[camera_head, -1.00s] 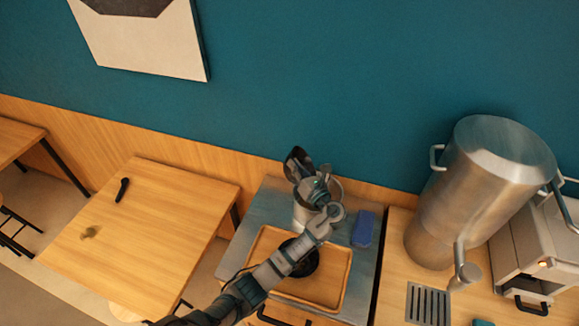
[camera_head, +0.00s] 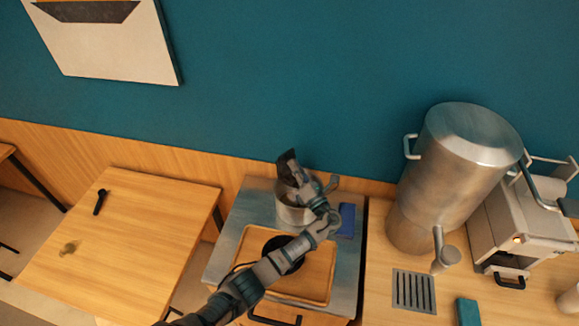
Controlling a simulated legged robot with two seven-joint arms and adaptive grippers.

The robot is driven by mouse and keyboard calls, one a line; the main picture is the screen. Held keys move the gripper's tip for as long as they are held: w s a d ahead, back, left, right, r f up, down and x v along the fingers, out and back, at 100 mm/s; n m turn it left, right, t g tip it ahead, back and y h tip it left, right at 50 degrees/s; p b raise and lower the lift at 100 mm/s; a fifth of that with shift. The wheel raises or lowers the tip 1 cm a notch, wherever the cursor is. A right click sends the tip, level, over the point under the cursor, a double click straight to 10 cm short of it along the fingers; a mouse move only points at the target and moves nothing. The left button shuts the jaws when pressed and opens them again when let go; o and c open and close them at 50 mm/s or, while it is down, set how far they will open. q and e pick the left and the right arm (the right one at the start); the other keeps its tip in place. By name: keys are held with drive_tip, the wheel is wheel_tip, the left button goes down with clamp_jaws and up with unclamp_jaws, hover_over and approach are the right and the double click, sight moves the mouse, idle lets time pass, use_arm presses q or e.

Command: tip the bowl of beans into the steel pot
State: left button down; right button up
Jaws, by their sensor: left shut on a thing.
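The steel pot (camera_head: 291,215) stands at the back of the steel counter, beyond the wooden tray. My left arm reaches over the tray, and my left gripper (camera_head: 300,180) is over the pot. It is shut on a dark thing, apparently the bowl (camera_head: 287,160), which is steeply tilted above the pot's far left rim. The gripper and wrist hide part of the bowl and the pot's opening. I cannot make out any beans. My right gripper is not in view.
The wooden tray (camera_head: 321,290) holds a dark round dish (camera_head: 270,245), partly under my arm. A blue block (camera_head: 347,220) lies right of the pot. A large steel urn (camera_head: 440,190) stands further right. The wooden table (camera_head: 130,245) at left is mostly clear.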

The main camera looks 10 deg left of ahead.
use_arm(q)
drive_tip(key=shift+w+d+f+m+t+h+b, duration=0.1)
drive_tip(key=shift+w+d+f+m+t+h, duration=0.15)
drive_tip(key=shift+d+m+t, duration=0.45)
drive_tip(key=shift+w+d+f+m+t+h+b, duration=0.1)
drive_tip(key=shift+w+d+f+m+t+h, duration=0.2)
drive_tip(key=shift+d+m, duration=0.65)
drive_tip(key=shift+w+d+f+m+t+h+b, duration=0.15)
drive_tip(key=shift+d+m+t, duration=0.45)
drive_tip(key=shift+m, duration=0.45)
drive_tip(key=shift+r, duration=0.1)
drive_tip(key=shift+s+a, duration=0.1)
